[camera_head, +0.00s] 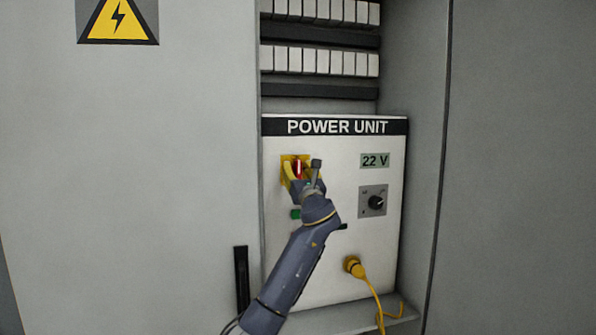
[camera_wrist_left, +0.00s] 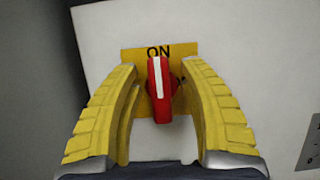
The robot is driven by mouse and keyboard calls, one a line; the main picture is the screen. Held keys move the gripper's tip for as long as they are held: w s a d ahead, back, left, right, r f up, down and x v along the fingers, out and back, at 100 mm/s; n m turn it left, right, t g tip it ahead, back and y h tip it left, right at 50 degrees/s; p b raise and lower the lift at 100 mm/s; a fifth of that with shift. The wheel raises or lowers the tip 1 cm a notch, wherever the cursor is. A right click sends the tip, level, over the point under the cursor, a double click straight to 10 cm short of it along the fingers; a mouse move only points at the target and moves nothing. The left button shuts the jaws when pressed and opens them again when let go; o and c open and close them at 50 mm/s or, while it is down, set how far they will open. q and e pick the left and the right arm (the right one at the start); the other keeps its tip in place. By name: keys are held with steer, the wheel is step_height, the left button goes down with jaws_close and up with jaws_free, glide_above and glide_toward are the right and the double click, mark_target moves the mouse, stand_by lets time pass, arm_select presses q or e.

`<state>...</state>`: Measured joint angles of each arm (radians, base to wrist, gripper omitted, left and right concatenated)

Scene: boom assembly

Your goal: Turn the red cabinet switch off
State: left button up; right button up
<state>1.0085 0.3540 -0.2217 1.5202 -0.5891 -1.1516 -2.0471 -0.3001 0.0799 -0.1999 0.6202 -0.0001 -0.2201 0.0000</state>
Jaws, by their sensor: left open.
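The red switch (camera_head: 298,168) sits on a yellow plate on the white panel marked POWER UNIT. In the left wrist view the red switch (camera_wrist_left: 159,88) has a white line along its handle, which stands upright below the word ON on the yellow plate (camera_wrist_left: 132,54). My left gripper (camera_head: 299,172) is at the switch in the head view. In the left wrist view its two yellow fingers (camera_wrist_left: 156,90) are open, one on each side of the switch, with gaps visible between them and the handle. The lower part of the plate is partly hidden. My right gripper is not in view.
A display (camera_head: 375,161) reads 22 V, with a black knob (camera_head: 376,202) below it. A yellow plug (camera_head: 354,266) with a cable is at the panel's lower right. A cabinet door (camera_head: 150,170) stands on the left, and rows of white modules (camera_head: 320,61) are above.

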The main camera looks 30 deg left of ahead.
arm_select(q)
jaws_close()
steer(key=shift+n, duration=0.4)
steer(key=n+g+y, duration=0.1)
steer(key=n, duration=0.1)
steer(key=n+g, duration=0.2)
steer(key=n, duration=0.1)
steer(key=shift+n+y, duration=0.3)
steer(key=shift+y, duration=0.1)
steer(key=n+g, duration=0.1)
steer(key=n, duration=0.2)
steer(key=n+g, duration=0.1)
steer(key=n, duration=0.2)
steer(key=shift+s+a+f+g, duration=0.1)
steer(key=shift+s+f+g, duration=0.05)
steer(key=shift+g, duration=0.25)
steer(key=n+g, duration=0.2)
steer(key=n, duration=0.3)
steer(key=shift+s+a+f+n+g+h, duration=0.1)
steer(key=shift+n+g+h, duration=0.25)
steer(key=shift+n, duration=0.9)
steer(key=shift+f+n+g+h, duration=0.1)
steer(key=shift+n+g+h, duration=0.25)
steer(key=shift+n, duration=0.9)
